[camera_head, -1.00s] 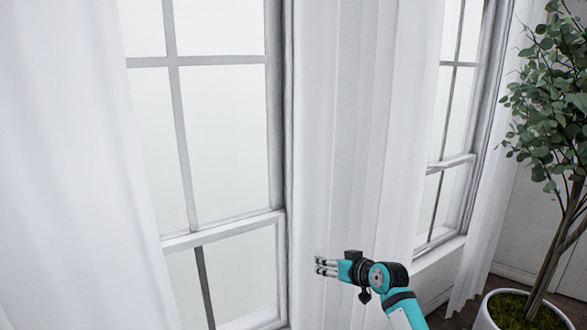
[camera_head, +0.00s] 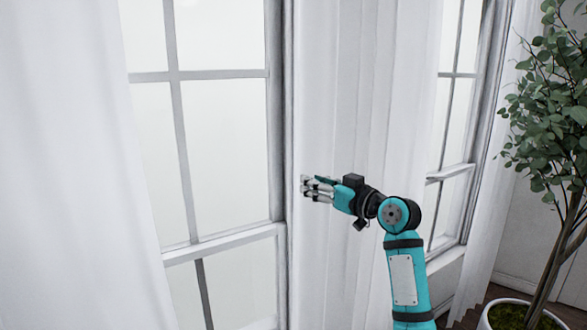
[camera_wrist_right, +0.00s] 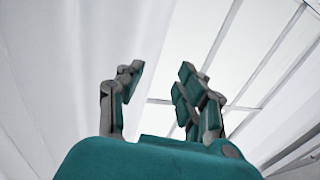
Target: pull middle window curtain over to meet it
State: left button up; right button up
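The white middle curtain (camera_head: 365,90) hangs in vertical folds between the two windows in the head view. Another white curtain (camera_head: 65,170) hangs at the far left, across the left window pane from it. My right gripper (camera_head: 306,189) is in front of the middle curtain, with its fingertips pointing left near the curtain's left edge. In the right wrist view the fingers (camera_wrist_right: 163,85) are spread apart. Curtain cloth (camera_wrist_right: 95,60) fills the left side there, and its edge appears between the fingers; contact cannot be told. My left gripper is not in view.
The left window (camera_head: 225,140) is bare between the curtains. A second window (camera_head: 458,120) is to the right. A potted plant (camera_head: 545,120) with a white pot (camera_head: 487,318) stands at the right, beside my right arm's side of the room.

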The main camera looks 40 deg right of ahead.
aim_at(295, 176)
jog(key=w, duration=0.2)
jog(key=w+p, duration=0.1)
jog(key=w, duration=0.2)
jog(key=w+a+p, duration=0.1)
jog(key=w, duration=0.2)
jog(key=shift+c, duration=0.2)
grip_shut()
jog(key=shift+f, duration=0.15)
